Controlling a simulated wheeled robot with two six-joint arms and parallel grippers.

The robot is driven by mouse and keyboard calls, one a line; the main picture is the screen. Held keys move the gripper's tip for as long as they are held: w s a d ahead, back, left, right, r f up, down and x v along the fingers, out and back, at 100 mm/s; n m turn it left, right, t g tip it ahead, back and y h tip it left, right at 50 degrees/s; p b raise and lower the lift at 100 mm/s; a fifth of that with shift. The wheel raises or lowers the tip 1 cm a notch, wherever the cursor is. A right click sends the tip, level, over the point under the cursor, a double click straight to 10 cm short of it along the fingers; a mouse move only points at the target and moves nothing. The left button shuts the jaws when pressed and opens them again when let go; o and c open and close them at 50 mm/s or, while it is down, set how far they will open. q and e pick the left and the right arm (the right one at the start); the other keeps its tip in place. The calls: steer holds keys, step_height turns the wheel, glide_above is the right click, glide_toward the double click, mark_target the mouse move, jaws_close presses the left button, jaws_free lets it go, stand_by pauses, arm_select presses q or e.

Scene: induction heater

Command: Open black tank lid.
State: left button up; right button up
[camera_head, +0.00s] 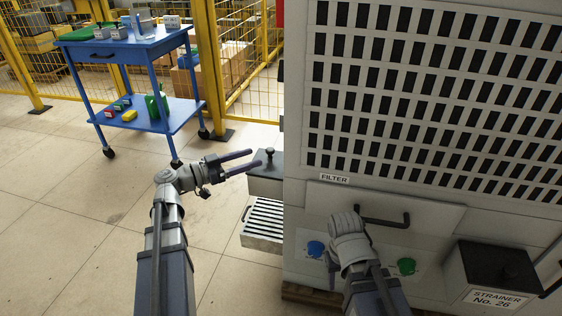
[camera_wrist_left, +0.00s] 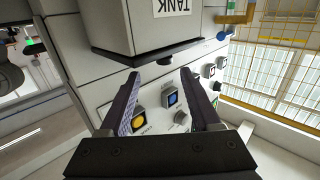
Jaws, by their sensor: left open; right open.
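The grey tank (camera_head: 265,186) with a black lid (camera_head: 262,163) and a small black knob (camera_head: 270,153) stands at the left side of the big machine. The lid lies flat and closed on it. My left gripper (camera_head: 256,159) is open and empty, its two dark fingers pointing right toward the lid. In the left wrist view the tank (camera_wrist_left: 155,28) appears upside down with its label, and the knob (camera_wrist_left: 168,62) shows beyond the open fingers (camera_wrist_left: 157,75). A gap is visible between fingertips and knob. My right gripper (camera_head: 346,228) is in front of the machine, its fingers hidden.
Machine panel with filter handle (camera_head: 385,220), blue knob (camera_head: 315,249) and green knob (camera_head: 406,266) is near my right arm. A strainer box (camera_head: 490,268) is at lower right. A slatted tray (camera_head: 264,225) sits below the tank. A blue cart (camera_head: 130,47) stands back left; floor between is clear.

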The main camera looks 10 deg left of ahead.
mark_target(270, 149)
arm_select(q)
steer(key=shift+w+a, duration=0.2)
steer(key=shift+w, duration=0.05)
steer(key=shift+x, duration=3.85)
steer(key=shift+c, duration=0.2)
jaws_close()
